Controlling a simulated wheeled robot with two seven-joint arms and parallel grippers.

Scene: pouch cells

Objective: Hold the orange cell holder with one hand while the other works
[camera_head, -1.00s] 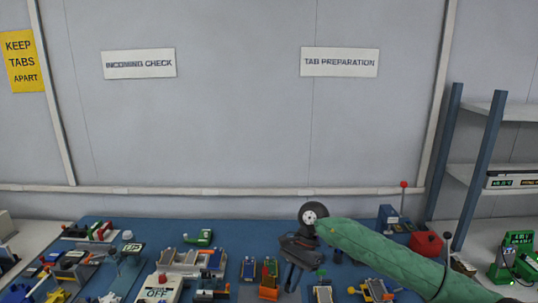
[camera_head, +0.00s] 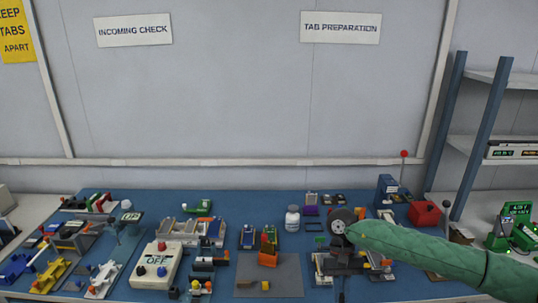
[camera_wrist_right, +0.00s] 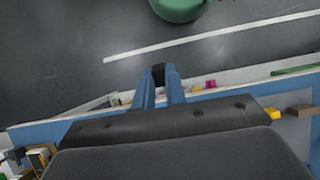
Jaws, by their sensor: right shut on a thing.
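An orange cell holder (camera_head: 268,258), as it appears, stands on a grey mat (camera_head: 285,280) near the middle of the table in the head view. My right gripper (camera_head: 342,288) is to the right of the mat, apart from the orange holder, and points down toward the front edge. In the right wrist view its blue fingers (camera_wrist_right: 160,88) are nearly together on a small dark thing (camera_wrist_right: 158,73) that I cannot identify. My left gripper is not in view.
A yellow and brown piece (camera_head: 265,285) lies on the mat. A white box marked OFF (camera_head: 158,265) is left of it. A white bottle (camera_head: 292,218) stands behind it. A red container (camera_head: 424,214) is at the back right. Several fixtures crowd the table's left side.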

